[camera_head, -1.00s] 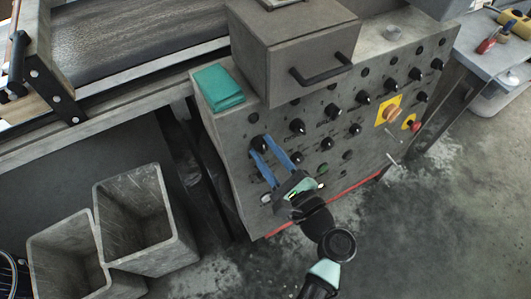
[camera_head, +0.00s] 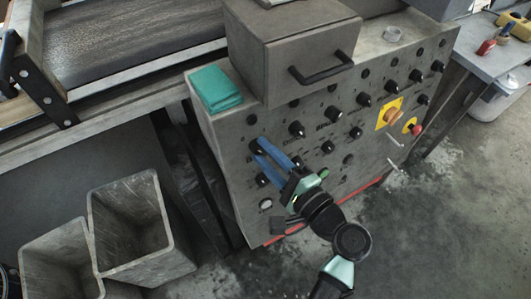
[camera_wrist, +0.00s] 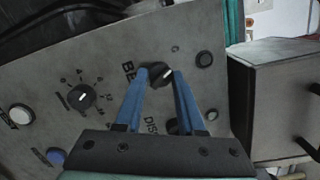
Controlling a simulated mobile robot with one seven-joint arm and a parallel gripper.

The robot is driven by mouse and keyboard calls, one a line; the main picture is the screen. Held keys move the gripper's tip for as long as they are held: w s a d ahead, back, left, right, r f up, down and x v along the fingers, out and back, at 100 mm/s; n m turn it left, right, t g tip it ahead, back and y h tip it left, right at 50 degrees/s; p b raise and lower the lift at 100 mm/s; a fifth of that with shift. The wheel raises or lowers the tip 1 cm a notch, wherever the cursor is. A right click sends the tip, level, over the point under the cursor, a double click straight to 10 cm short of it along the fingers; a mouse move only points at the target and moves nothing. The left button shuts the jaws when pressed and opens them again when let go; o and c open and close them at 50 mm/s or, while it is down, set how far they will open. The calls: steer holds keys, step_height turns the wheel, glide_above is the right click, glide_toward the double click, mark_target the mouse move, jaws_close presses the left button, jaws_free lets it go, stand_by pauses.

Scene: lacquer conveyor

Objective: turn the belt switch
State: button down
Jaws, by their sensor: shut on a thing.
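The belt switch (camera_wrist: 157,72) is a round black knob with a light pointer mark, beside lettering that begins "BE", in the wrist view. My gripper (camera_wrist: 160,75) has its two blue fingers on either side of the knob, shut on it. The knob's pointer is tilted in the wrist view. In the head view my gripper (camera_head: 265,148) reaches the upper left of the grey control panel (camera_head: 330,100), and its fingers largely hide the knob there.
Another black dial (camera_wrist: 81,96) sits close by. A grey box with a handle (camera_head: 320,70) and a green cloth (camera_head: 215,88) rest on top. Grey bins (camera_head: 140,230) stand at lower left.

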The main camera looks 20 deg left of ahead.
stand_by(0.3)
steer(key=c, duration=0.5)
jaws_free()
steer(key=p+v, duration=0.1)
steer(key=v, duration=1.2)
steer(key=shift+f, duration=0.1)
